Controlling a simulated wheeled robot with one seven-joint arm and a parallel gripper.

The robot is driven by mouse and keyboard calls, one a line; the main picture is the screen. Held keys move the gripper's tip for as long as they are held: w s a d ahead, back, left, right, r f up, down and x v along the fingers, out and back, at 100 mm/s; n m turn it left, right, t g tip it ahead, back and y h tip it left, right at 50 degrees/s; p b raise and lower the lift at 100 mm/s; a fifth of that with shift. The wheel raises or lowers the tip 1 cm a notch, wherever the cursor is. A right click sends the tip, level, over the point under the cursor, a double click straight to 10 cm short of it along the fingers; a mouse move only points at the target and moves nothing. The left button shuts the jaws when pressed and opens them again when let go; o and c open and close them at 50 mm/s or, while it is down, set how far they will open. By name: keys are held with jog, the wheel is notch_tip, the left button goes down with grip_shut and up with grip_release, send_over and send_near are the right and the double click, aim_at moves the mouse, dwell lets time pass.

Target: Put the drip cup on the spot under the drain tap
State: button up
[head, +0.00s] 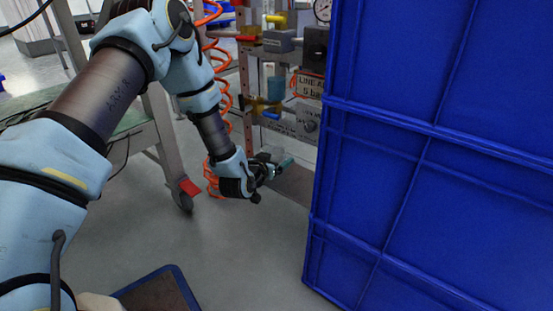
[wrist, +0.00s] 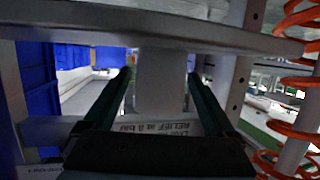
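My gripper (head: 275,167) is low in front of the rack in the head view, its teal finger pointing right. In the wrist view its two dark fingers (wrist: 158,90) are apart. A pale grey upright piece (wrist: 160,78) shows between them; I cannot tell whether it is a rack part or the drip cup, or whether the fingers touch it. I cannot make out the drip cup in the head view. A brass fitting with a blue handle (head: 271,115), possibly the drain tap, is on the rack above my gripper. I cannot make out the marked spot.
A large blue crate wall (head: 430,150) fills the right of the head view, close to the rack. An orange coiled hose (head: 226,100) hangs behind my arm. A wheeled bench (head: 165,140) stands at left. A grey bar (wrist: 160,30) crosses the top of the wrist view.

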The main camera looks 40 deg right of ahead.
jog(key=shift+o, duration=0.5)
jog(key=shift+s+a+r+p, duration=0.15)
jog(key=shift+a+r+p, duration=0.05)
jog(key=shift+a+p, duration=0.15)
jog(key=p+v, duration=0.4)
jog(key=v, duration=0.6)
